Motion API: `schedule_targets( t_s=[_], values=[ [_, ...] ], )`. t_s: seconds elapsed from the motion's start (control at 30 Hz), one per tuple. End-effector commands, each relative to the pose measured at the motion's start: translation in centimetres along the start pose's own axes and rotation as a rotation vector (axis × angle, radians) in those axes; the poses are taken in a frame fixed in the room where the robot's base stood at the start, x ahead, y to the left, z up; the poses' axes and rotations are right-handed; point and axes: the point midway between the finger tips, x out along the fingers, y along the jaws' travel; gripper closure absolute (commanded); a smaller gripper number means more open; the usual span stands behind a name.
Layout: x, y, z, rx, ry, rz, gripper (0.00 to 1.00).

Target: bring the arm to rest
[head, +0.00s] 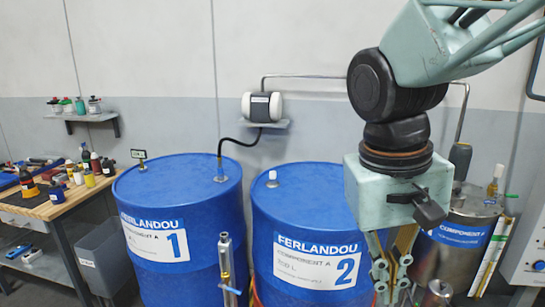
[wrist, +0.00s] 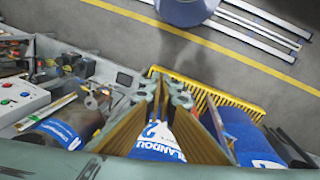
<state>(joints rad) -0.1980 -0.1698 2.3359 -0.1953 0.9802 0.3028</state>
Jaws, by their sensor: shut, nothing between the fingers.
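My gripper (head: 391,283) hangs from my pale green arm at the right of the head view, pointing down. Its fingers are together with nothing between them. It is in front of the blue drum labelled 2 (head: 300,225) and the steel drum labelled Component A (head: 455,250), and covers part of both. I cannot tell how far it is from them. In the wrist view the gripper fingers (wrist: 172,92) show at the middle, above the blue drum tops.
A blue drum labelled 1 (head: 180,215) stands at the left. A wooden workbench (head: 60,205) with bottles and tools is at the far left. A wall shelf (head: 85,118) holds bottles. The wrist view shows a yellow grating (wrist: 225,98) and a yellow floor line (wrist: 180,33).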

Motion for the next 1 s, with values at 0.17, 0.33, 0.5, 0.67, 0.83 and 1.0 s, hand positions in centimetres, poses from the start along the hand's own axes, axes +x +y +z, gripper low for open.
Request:
schedule_targets(
  t_s=[0.17,0.33,0.5,0.67,0.83,1.0],
  values=[
    [-0.8,0.7,1.7,0.009,0.041,-0.031,1.00],
    [-1.5,1.2,3.3,0.015,0.077,-0.057,1.00],
    [-2.1,1.6,4.8,0.019,0.117,-0.080,1.00],
    [-2.6,1.9,6.2,0.022,0.158,-0.100,1.00],
    [-3.0,2.0,7.8,0.026,0.200,-0.119,1.00],
    [-3.3,2.2,9.2,0.029,0.243,-0.136,1.00]
  ],
)
